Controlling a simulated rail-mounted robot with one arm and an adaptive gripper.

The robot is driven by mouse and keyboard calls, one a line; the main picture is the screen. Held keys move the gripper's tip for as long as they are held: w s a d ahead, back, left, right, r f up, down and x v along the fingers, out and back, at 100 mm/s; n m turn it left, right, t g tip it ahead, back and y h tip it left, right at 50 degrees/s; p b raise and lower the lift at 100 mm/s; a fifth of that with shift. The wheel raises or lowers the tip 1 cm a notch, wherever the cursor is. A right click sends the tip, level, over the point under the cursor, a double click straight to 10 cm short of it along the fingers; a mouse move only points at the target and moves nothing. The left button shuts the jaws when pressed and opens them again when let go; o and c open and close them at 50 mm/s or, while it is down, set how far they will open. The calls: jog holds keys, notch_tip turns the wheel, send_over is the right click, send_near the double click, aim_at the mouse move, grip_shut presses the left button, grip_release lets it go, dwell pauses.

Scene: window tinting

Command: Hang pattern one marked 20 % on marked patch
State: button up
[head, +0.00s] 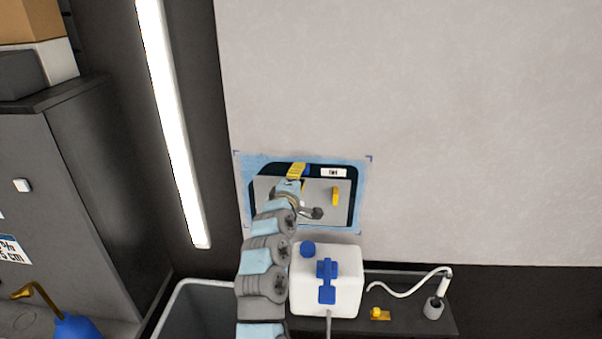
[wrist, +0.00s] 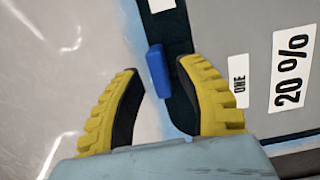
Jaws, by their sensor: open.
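The pattern (head: 325,215) is a grey pane with a dark border, over the light blue marked patch (head: 362,185) on the pale wall. Dark corner marks show at the patch's corners. In the wrist view the pattern (wrist: 235,50) carries white labels reading "ONE" (wrist: 238,81) and "20 %" (wrist: 292,68). A blue tab (wrist: 157,72) stands at its dark edge. My gripper (wrist: 160,66) is open, its yellow fingers on either side of the tab, with visible gaps. In the head view my gripper (head: 297,172) is at the pattern's top edge. My arm hides part of the pattern.
A yellow piece (head: 335,195) shows at the pattern. Below are a white container with a blue handle (head: 345,280), a grey bin (head: 200,310) and a dark shelf (head: 405,315) with a white hose (head: 410,289). A grey cabinet (head: 90,190) stands left. The upper wall is clear.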

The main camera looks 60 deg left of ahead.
jog(key=v, duration=0.9)
jog(key=shift+s+d, duration=0.2)
jog(key=shift+s, duration=0.05)
